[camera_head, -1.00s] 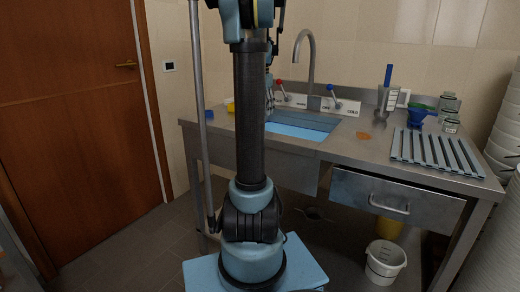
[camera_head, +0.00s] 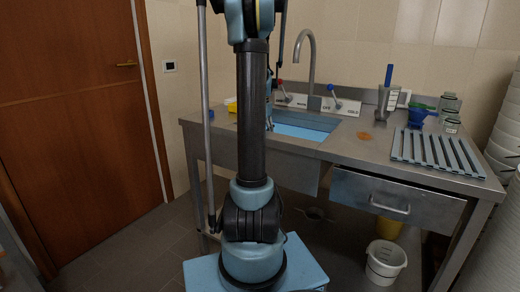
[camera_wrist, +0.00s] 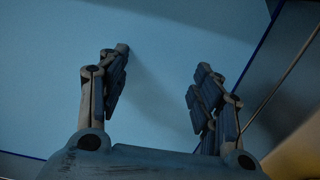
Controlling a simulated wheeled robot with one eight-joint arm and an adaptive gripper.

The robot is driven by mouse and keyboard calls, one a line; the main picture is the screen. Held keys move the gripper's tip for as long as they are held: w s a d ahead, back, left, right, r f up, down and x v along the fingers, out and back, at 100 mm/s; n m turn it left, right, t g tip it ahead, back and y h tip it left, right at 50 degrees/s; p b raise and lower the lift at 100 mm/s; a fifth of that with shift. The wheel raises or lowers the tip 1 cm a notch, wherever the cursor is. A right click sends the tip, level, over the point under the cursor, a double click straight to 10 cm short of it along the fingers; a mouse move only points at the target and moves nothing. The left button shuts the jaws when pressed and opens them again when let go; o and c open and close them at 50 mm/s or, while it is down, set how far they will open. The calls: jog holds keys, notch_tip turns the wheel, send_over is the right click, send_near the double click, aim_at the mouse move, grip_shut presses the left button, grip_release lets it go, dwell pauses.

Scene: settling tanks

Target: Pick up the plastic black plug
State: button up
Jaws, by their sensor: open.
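My gripper (camera_wrist: 162,60) is open in the wrist view, with its two fingers spread and nothing between them. I cannot make out the black plug in either view.
A tall faucet (camera_head: 311,68) rises behind the sink. On the steel counter (camera_head: 357,160) are a metal jug (camera_head: 383,104), a blue funnel (camera_head: 417,117), several jars and a ribbed rack (camera_head: 437,151). A white bucket (camera_head: 384,263) stands below. A wooden door (camera_head: 85,110) is at left.

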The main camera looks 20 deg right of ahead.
jog(key=shift+s+f, duration=0.1)
jog(key=shift+f, duration=2.4)
jog(key=c, duration=1.2)
